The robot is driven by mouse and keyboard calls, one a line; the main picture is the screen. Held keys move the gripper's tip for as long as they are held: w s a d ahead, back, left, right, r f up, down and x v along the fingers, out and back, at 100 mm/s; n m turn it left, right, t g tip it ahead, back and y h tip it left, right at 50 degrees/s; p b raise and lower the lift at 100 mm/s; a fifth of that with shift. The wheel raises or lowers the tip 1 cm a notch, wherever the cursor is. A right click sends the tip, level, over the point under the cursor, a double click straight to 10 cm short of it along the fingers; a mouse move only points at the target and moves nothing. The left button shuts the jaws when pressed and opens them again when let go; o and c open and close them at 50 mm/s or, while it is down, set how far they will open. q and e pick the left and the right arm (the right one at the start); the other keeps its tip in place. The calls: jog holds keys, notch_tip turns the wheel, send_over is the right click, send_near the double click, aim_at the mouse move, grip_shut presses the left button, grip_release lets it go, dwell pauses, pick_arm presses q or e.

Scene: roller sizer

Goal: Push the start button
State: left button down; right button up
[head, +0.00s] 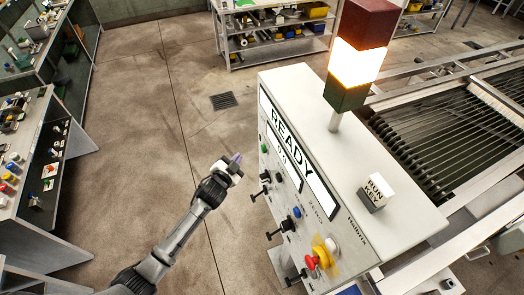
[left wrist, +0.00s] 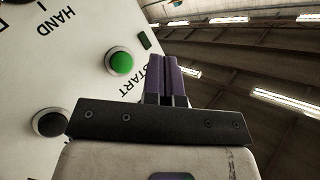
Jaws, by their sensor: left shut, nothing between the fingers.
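The start button is a round green button in a pale collar on the front of the white control cabinet (head: 345,150). It shows small in the head view (head: 264,148) and large in the left wrist view (left wrist: 119,62), beside the label START. My left gripper (head: 237,160) is in front of the cabinet's panel, to the left of the green button in the head view. In the left wrist view its purple fingers (left wrist: 172,68) are shut with nothing between them. They appear to the right of the button and apart from it. My right gripper is not in view.
The panel also carries a READY display (head: 292,145), black knobs, a blue button (head: 297,212) and a red emergency stop (head: 312,262). A lit stack lamp (head: 357,62) and a RUN KEY block (head: 376,192) are on top. Rollers (head: 455,130) lie behind. The floor left of the cabinet is clear.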

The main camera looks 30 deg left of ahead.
aim_at(264, 149)
pick_arm(q)
jog(key=shift+w+d+b, duration=0.3)
jog(key=shift+w+d, duration=0.25)
jog(key=shift+w, duration=0.25)
jog(key=shift+w+d+b, duration=0.25)
jog(key=shift+w+d, duration=0.25)
jog(key=shift+w, duration=0.25)
jog(key=shift+w+d+b, duration=0.3)
jog(key=shift+w+d, duration=0.25)
jog(key=shift+w, duration=0.25)
jog(key=shift+w+d, duration=0.15)
jog(key=shift+w, duration=0.05)
dwell(0.4)
jog(key=shift+w+d, duration=0.1)
jog(key=shift+w, duration=0.05)
dwell(0.6)
